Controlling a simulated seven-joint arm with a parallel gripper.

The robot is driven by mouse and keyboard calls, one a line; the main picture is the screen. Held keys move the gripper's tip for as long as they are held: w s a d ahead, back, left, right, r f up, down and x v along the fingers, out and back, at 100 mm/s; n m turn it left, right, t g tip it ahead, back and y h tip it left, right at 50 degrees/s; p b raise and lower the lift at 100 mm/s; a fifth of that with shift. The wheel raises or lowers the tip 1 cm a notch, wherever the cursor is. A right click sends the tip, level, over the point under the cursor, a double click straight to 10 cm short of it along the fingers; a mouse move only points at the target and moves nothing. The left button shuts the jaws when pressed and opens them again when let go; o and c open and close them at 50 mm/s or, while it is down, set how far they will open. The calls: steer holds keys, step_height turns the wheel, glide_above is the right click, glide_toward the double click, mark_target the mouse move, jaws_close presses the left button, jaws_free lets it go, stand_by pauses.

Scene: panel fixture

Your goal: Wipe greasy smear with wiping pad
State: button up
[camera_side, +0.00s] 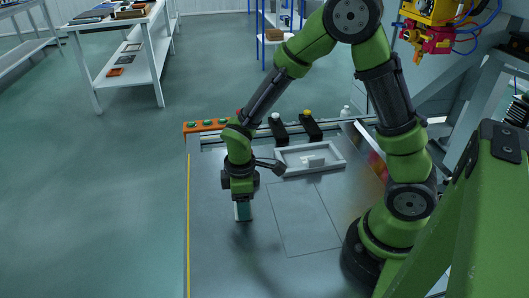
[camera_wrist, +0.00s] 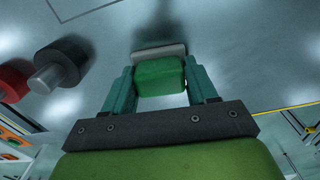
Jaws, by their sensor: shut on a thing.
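My gripper (camera_side: 242,200) points down over the left part of the bare metal panel (camera_side: 215,250). In the wrist view its two teal fingers are shut on the wiping pad (camera_wrist: 160,74), a green block with a grey layer at its far end. A dark, soft patch (camera_wrist: 157,30) lies on the metal beyond the pad in the wrist view; I cannot tell shadow from greasy smear.
A pale framed tray (camera_side: 338,160) with a small white block lies behind and right of the gripper. An orange button box (camera_side: 205,126) and black-based knobs stand along the back edge. A thin outlined rectangle (camera_side: 300,220) marks the panel's clear middle. A yellow line runs along the left edge.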

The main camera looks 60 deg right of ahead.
mark_target(250, 240)
steer(key=shift+s+a, duration=3)
steer(key=shift+s, duration=0.1)
steer(key=shift+w+d, duration=3.85)
step_height(250, 240, up, 7)
steer(key=shift+r, duration=0.55)
